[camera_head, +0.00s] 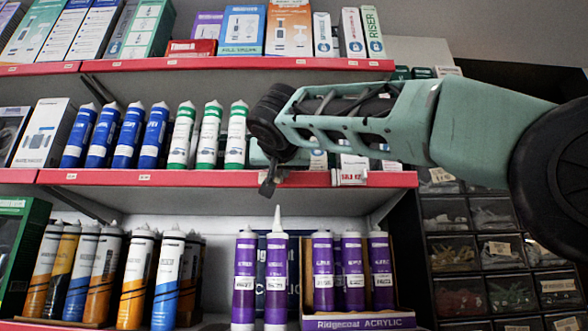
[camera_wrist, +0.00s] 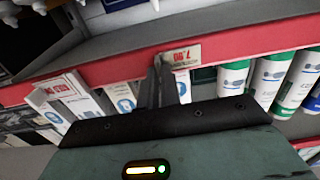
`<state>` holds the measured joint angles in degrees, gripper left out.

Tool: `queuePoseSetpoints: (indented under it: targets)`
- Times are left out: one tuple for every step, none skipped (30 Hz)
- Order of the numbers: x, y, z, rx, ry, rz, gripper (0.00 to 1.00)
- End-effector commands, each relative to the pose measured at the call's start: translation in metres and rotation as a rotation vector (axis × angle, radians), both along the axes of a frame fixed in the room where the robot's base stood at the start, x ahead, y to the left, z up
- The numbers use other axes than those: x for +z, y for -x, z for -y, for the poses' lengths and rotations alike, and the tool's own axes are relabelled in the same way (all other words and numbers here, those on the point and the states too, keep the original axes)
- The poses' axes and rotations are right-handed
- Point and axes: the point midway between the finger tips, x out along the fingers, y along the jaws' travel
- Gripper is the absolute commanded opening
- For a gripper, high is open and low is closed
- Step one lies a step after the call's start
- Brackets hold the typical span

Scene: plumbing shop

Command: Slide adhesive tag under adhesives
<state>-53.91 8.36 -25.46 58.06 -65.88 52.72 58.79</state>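A white tag (camera_wrist: 180,55) with red print sits at the red front strip of the middle shelf in the wrist view, appearing upside down. My gripper (camera_wrist: 160,62) has its two thin fingers close together, the tips at the tag's left edge. I cannot tell whether the tag's edge is between them. In the head view my gripper (camera_head: 268,188) is at that strip, right of the green-and-white tubes (camera_head: 209,137); the tag is not distinguishable there. Those tubes also show right of the fingers in the wrist view (camera_wrist: 268,80). The task's adhesives cannot be identified for certain.
Blue tubes (camera_head: 127,138) stand farther left on the middle shelf. A larger white price card (camera_head: 350,170) is right of my gripper. Purple acrylic tubes (camera_head: 277,278) stand below, one nozzle rising close under my gripper. Parts drawers (camera_head: 485,250) are at the right.

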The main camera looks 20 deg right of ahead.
Motion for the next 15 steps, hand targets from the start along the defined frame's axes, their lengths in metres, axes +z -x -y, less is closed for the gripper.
queuePoseSetpoints:
  targets:
    - [0.001,-0.005,-0.013,0.001,0.003,0.0,0.0]
    - [0.002,-0.007,-0.02,0.002,0.003,0.001,0.0]
    - [0.002,-0.01,-0.031,0.002,0.003,0.001,0.0]
    - [0.002,-0.013,-0.039,0.002,0.004,0.001,0.0]
    - [0.003,-0.016,-0.047,0.003,0.004,0.001,0.0]
    - [0.003,-0.019,-0.058,0.003,0.003,0.001,0.0]
    - [0.004,-0.022,-0.066,0.003,0.003,0.001,0.0]
    - [0.004,-0.024,-0.074,0.002,0.004,0.0,0.0]
    - [0.005,-0.027,-0.084,0.003,0.004,0.0,0.0]
    - [0.005,-0.03,-0.091,0.003,0.003,0.001,0.0]
    - [0.005,-0.032,-0.098,0.002,0.004,0.0,0.0]
    - [0.006,-0.035,-0.107,0.002,0.003,0.0,0.0]
    - [0.006,-0.037,-0.113,0.002,0.003,0.001,0.0]
    - [0.006,-0.039,-0.119,0.002,0.003,0.001,0.0]
    - [0.006,-0.041,-0.126,0.002,0.003,0.001,0.0]
